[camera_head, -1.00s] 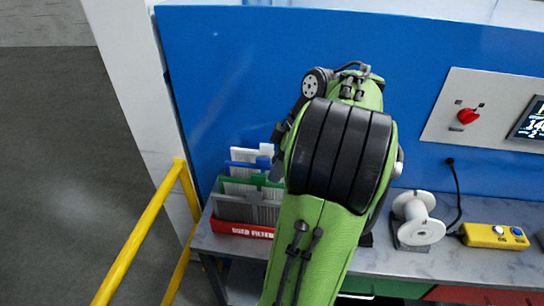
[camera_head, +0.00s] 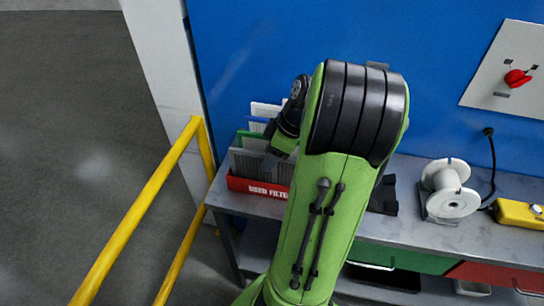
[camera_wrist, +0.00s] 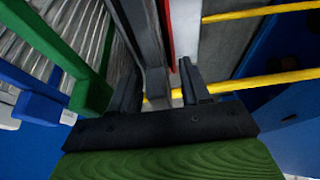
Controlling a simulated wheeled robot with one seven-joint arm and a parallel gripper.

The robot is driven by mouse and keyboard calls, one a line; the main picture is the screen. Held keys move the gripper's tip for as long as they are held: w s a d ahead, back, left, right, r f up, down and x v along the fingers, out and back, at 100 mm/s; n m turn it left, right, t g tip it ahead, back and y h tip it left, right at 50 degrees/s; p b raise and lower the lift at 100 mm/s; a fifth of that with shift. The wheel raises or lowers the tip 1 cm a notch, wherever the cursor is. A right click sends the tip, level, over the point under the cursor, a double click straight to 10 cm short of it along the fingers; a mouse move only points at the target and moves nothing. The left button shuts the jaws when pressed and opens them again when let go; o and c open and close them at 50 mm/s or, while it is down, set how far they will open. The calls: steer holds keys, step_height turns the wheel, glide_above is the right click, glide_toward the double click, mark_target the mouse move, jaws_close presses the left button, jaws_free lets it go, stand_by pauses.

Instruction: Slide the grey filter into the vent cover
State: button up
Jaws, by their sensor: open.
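The grey filter (camera_head: 247,164) stands upright at the front of the red box in the head view. In the wrist view its grey frame edge (camera_wrist: 149,45) runs up from between the two fingers of my gripper (camera_wrist: 160,88). The fingers are apart, one on each side of the edge, and do not appear shut on it. In the head view my gripper (camera_head: 271,158) is a dark shape at the filter's upper right, partly hidden by my arm. I cannot make out a vent cover in either view.
The red box (camera_head: 262,188) also holds green (camera_head: 247,136), blue (camera_head: 257,126) and white (camera_head: 264,108) filters close behind. A yellow rail (camera_head: 140,205) stands left of the bench. A white spool (camera_head: 450,190) and yellow control box (camera_head: 520,213) are on the right.

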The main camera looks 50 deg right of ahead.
steer(key=shift+c, duration=0.2)
jaws_close()
steer(key=shift+r+p, duration=1.7)
steer(key=shift+r, duration=0.4)
steer(key=shift+r+p, duration=1.45)
steer(key=shift+r, duration=0.05)
step_height(320, 180, up, 4)
steer(key=p, duration=0.3)
steer(key=shift+r+p, duration=0.1)
steer(key=shift+p, duration=0.25)
